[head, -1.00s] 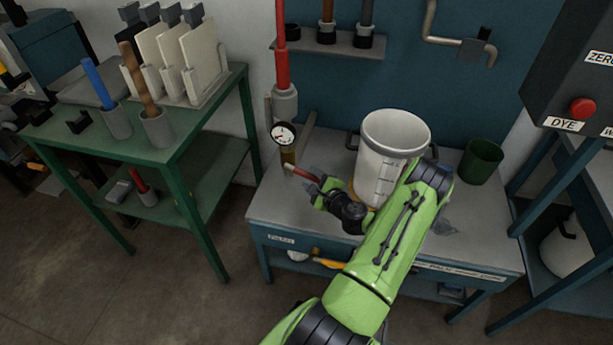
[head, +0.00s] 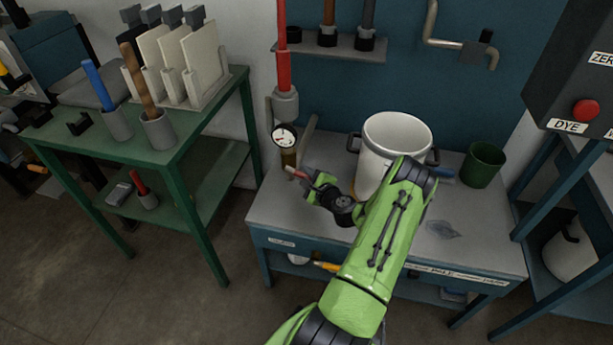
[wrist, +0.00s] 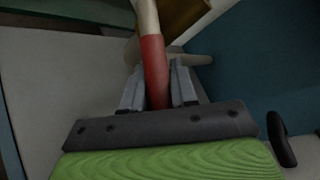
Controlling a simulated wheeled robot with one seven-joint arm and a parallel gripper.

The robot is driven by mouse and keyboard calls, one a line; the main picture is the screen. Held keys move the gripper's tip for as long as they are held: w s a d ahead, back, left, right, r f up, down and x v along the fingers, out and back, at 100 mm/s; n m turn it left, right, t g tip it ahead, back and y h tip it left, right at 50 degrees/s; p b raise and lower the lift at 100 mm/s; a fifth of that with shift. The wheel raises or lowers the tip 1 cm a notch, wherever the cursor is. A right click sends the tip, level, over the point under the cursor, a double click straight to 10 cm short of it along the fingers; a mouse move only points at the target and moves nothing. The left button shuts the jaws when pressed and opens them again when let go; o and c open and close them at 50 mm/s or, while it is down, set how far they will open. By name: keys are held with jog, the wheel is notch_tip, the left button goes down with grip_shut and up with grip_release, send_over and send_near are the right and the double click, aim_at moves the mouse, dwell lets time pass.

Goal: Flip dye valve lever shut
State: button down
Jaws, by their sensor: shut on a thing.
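The dye valve lever (head: 297,173) sticks out to the right from the brass valve body (head: 289,158), below the round gauge (head: 284,136) and the red pipe (head: 283,70). The lever has a pale shaft and a red sleeve. In the wrist view the red sleeve (wrist: 154,68) runs between the two grey fingers. My gripper (head: 311,181) is shut on the lever, with the fingers on either side of the sleeve (wrist: 158,88). The end of the sleeve inside the gripper is hidden.
A white pot (head: 393,150) stands just right of my gripper on the grey bench (head: 275,208). A green cup (head: 482,164) is farther right. A green table (head: 150,145) with tools stands to the left, with open floor between.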

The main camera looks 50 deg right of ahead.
jog(key=r+n+g+p, duration=0.1)
jog(key=p, duration=0.2)
jog(key=r+n+g+p, duration=0.1)
jog(key=p, duration=0.3)
jog(key=shift+s+r+g, duration=0.3)
jog(key=shift+r+g, duration=0.1)
jog(key=shift+d+p, duration=0.15)
jog(key=shift+p, duration=0.25)
jog(key=shift+f, duration=0.1)
jog(key=c, duration=1)
grip_release()
jog(key=shift+o, duration=0.2)
jog(key=v, duration=1.5)
jog(key=shift+s+a+r, duration=0.2)
jog(key=shift+a+r, duration=0.05)
jog(key=shift+r, duration=0.15)
